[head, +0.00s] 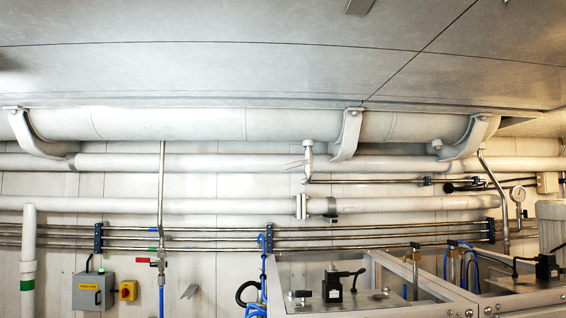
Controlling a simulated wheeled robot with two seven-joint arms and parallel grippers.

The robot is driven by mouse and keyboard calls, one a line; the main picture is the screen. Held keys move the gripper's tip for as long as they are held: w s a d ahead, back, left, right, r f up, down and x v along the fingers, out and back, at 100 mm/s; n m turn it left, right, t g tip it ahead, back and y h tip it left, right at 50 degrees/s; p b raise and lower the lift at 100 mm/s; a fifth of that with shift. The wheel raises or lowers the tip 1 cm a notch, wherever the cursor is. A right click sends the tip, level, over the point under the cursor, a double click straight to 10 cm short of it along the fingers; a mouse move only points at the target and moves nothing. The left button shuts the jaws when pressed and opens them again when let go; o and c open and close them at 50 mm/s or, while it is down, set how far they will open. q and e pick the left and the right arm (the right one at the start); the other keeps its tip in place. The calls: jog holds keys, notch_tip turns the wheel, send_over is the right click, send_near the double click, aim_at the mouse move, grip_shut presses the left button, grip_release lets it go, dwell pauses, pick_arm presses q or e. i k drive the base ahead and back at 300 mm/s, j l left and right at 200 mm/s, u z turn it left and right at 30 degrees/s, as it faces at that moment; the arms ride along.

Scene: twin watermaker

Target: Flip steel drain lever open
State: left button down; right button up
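A small steel valve (308,158) hangs under the large overhead pipe near the middle of the head view. A thin light lever (293,164) sticks out to its left. It may be the steel drain lever, but it is too small to be sure. A red-handled lever (143,261) sits lower left, beside a vertical steel pipe (161,200). Neither of my grippers is in view.
A large light pipe (220,124) runs along the ceiling on brackets, with thinner pipes below. A grey box (92,292) and a yellow switch (128,290) are at lower left. A metal-framed unit (345,290) with black fittings fills the lower right. A pressure gauge (518,194) is at right.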

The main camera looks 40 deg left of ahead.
aim_at(288, 166)
jog(key=k+j+z, duration=0.1)
jog(key=j, duration=0.5)
jog(key=k+j+z, duration=0.15)
jog(key=j, duration=0.5)
jog(key=k+j+z, duration=0.1)
jog(key=j, duration=0.5)
jog(key=k+j+z, duration=0.15)
jog(key=j, duration=0.4)
jog(key=k+j+z, duration=0.1)
jog(key=k+j, duration=0.15)
jog(key=j, duration=0.35)
jog(key=k+j+z, duration=0.1)
jog(key=j, duration=0.45)
jog(key=k+j+z, duration=0.15)
jog(key=k+j, duration=0.2)
jog(key=j, duration=0.15)
jog(key=k+j+z, duration=0.1)
jog(key=k+j, duration=0.15)
jog(key=j, duration=0.25)
